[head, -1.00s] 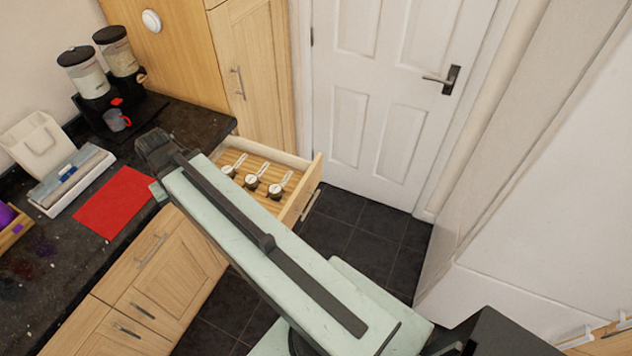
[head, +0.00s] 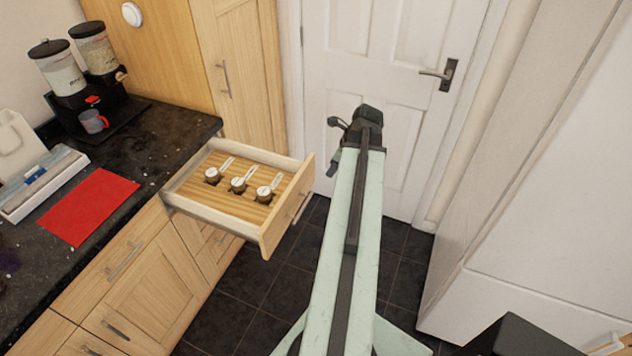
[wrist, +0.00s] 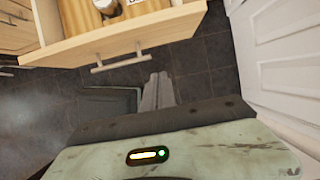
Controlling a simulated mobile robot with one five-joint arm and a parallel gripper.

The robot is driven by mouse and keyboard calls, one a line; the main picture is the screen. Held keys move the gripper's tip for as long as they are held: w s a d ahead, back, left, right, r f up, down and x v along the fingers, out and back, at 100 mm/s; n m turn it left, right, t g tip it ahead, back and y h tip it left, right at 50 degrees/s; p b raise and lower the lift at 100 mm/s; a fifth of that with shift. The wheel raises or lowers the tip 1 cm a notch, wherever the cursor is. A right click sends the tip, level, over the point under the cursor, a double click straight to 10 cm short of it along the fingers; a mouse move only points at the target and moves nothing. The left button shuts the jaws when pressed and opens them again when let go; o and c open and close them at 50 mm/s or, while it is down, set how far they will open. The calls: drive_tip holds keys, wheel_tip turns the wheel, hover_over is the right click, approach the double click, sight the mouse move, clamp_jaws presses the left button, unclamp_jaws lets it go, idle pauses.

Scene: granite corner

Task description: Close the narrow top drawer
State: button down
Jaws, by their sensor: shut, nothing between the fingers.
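The narrow top drawer (head: 262,232) is pulled out from under the counter in the head view. Its wooden front faces right and carries a metal bar handle (head: 302,207). Inside, three round metal items with pale handles lie in a slatted wooden insert. In the wrist view the drawer front (wrist: 150,38) crosses the top, with the handle (wrist: 118,62) below it. My gripper (wrist: 159,78) is shut and empty, in front of the drawer's outer face, apart from it. In the head view my arm hides much of the gripper.
The dark counter (head: 150,145) holds a red mat (head: 88,207), a cereal dispenser (head: 75,75) and a mug (head: 93,122). A white door (head: 400,130) stands behind my arm, with a white panel (head: 560,200) at right. Dark floor tiles (head: 265,295) lie below the drawer.

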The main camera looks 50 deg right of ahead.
drive_tip(key=w+a+f+b, duration=0.1)
drive_tip(key=w+f+b, duration=0.6)
drive_tip(key=f+b, duration=0.1)
drive_tip(key=shift+w+a+f, duration=0.2)
drive_tip(key=shift+a+f, duration=0.2)
drive_tip(key=shift+f, duration=0.05)
